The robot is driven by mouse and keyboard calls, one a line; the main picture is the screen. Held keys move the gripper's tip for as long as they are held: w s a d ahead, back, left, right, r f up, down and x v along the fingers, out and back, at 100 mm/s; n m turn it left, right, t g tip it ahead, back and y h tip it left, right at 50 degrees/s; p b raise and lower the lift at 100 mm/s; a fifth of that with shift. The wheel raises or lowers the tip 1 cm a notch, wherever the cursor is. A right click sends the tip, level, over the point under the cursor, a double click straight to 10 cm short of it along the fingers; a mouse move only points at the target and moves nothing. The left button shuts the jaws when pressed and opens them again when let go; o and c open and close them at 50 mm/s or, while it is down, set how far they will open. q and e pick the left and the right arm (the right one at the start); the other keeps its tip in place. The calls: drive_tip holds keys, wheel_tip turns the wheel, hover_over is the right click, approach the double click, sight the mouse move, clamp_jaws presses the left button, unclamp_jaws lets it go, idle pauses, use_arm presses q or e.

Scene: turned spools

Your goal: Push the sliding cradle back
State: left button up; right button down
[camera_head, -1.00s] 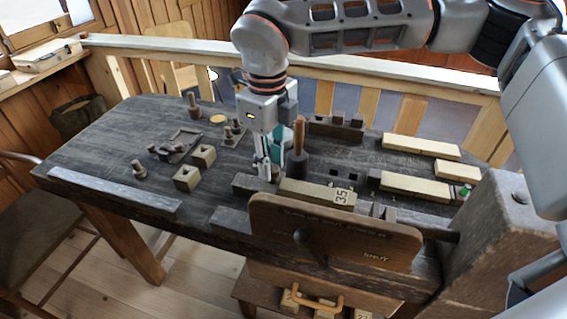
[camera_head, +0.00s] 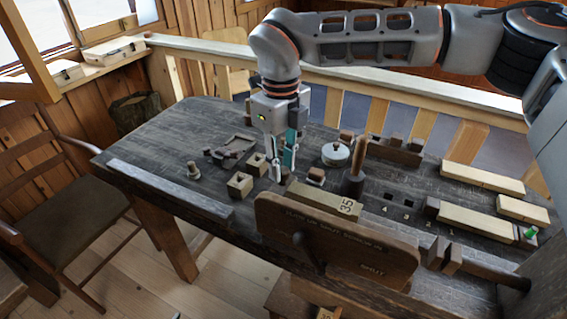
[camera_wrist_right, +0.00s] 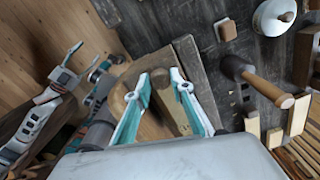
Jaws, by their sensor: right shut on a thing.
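The sliding cradle looks to be the tan block marked 35 (camera_head: 325,199), together with the rounded brown board (camera_head: 335,238) in front of it at the table's front edge. The board carries lettering. My right gripper (camera_head: 279,172) reaches down at the block's left end. The right wrist view shows the right gripper's fingers (camera_wrist_right: 163,88) on either side of a narrow tan wooden piece (camera_wrist_right: 172,112), which it grips. Part of the cradle is hidden behind the board.
A wooden-handled mallet or post (camera_head: 354,172) and a white lidded pot (camera_head: 335,154) stand behind the block. Long pale blocks (camera_head: 482,180) lie at the right.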

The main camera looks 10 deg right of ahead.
drive_tip(key=shift+w+a+r, duration=0.15)
drive_tip(key=c, duration=2)
unclamp_jaws()
drive_tip(key=shift+o, duration=1.2)
drive_tip(key=shift+a, duration=0.15)
wheel_tip(320, 180, up, 12)
